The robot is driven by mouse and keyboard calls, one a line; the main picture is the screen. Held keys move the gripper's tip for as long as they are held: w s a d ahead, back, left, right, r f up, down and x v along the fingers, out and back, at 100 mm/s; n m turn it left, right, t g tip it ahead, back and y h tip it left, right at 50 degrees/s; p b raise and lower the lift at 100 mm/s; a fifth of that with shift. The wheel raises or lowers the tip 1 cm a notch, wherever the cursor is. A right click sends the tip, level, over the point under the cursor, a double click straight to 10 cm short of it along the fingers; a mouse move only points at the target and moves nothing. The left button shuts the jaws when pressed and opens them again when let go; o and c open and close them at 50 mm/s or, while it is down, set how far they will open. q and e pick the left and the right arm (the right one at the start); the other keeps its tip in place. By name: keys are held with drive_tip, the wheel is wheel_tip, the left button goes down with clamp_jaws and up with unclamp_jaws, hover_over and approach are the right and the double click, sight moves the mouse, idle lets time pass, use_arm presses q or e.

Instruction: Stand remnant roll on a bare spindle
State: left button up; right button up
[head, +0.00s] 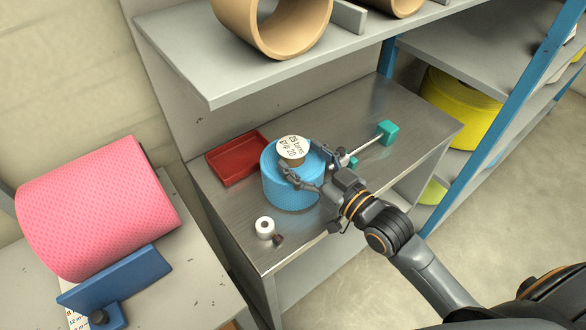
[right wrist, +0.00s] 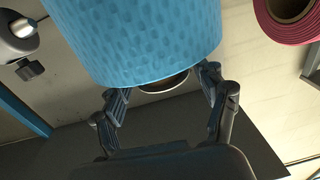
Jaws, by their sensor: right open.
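A blue textured roll (head: 290,190) stands upright on the metal bench. A white printed label (head: 292,148) covers the top of its brown core, which projects above the roll. My right gripper (head: 308,167) is open at the roll's top, one finger on each side of the core. In the right wrist view, the open fingers (right wrist: 163,85) flank the core end (right wrist: 165,84) below the blue roll (right wrist: 140,40); I cannot tell whether they touch it. I cannot make out a bare spindle for certain. My left gripper is not in view.
A rod with a teal block (head: 387,131) lies behind the gripper. A grey shelf (head: 215,98) overhangs the bench. A pink roll (head: 95,205) lies at the left.

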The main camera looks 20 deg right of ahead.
drive_tip(key=x, duration=0.3)
drive_tip(key=shift+w+a, duration=0.1)
drive_tip(key=shift+w, duration=0.05)
clamp_jaws()
drive_tip(key=shift+r, duration=0.1)
